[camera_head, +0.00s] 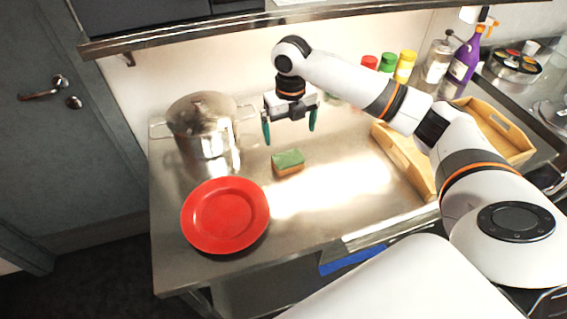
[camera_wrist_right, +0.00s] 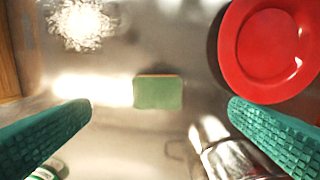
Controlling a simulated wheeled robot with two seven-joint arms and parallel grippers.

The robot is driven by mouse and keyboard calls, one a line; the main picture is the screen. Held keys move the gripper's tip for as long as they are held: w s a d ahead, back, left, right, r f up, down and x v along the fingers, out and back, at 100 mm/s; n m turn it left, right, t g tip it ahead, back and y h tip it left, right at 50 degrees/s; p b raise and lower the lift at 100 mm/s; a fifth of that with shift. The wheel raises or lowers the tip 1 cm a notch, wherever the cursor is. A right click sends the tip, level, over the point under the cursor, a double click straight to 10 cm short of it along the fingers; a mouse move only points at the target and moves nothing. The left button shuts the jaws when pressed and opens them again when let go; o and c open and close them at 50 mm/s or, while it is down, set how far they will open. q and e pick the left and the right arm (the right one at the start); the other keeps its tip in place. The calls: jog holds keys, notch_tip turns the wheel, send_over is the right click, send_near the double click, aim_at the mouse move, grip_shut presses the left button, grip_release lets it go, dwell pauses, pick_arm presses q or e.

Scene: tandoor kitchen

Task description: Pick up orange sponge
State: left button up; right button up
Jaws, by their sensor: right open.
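The orange sponge (camera_head: 288,163) has a green top face and an orange lower layer. It lies flat on the steel table, right of the red plate. In the right wrist view the sponge (camera_wrist_right: 159,92) shows its green face, centred between the fingers. My right gripper (camera_head: 290,127) is open and empty, pointing down, above the table and apart from the sponge. Its teal ribbed fingers (camera_wrist_right: 160,125) stand wide on both sides of the sponge in the wrist view. My left gripper is not in view.
A red plate (camera_head: 225,215) lies at the table's front left. A steel pot (camera_head: 200,125) stands behind it. A wooden tray (camera_head: 405,160) and several jars (camera_head: 405,66) are at the right and back. A shelf (camera_head: 250,22) hangs above. The table around the sponge is clear.

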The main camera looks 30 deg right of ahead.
notch_tip(320, 180, down, 2)
jog(key=w, duration=0.1)
jog(key=p, duration=0.1)
send_over(288, 158)
jog(key=f, duration=0.3)
jog(key=s+f, duration=0.1)
jog(key=f, duration=0.1)
jog(key=shift+a, duration=0.35)
jog(key=shift+w+f, duration=0.15)
jog(key=shift+f, duration=0.5)
jog(key=f, duration=0.1)
jog(key=f+p, duration=0.1)
jog(key=f, duration=0.1)
jog(key=f+p, duration=0.1)
jog(key=shift+w+d+f, duration=0.2)
jog(key=shift+w+d, duration=0.05)
jog(key=shift+d, duration=0.15)
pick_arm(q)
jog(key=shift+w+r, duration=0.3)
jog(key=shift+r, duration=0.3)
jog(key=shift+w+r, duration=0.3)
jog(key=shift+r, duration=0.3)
pick_arm(e)
jog(key=shift+f, duration=0.35)
jog(key=shift+c, duration=0.6)
jog(key=c, duration=0.9)
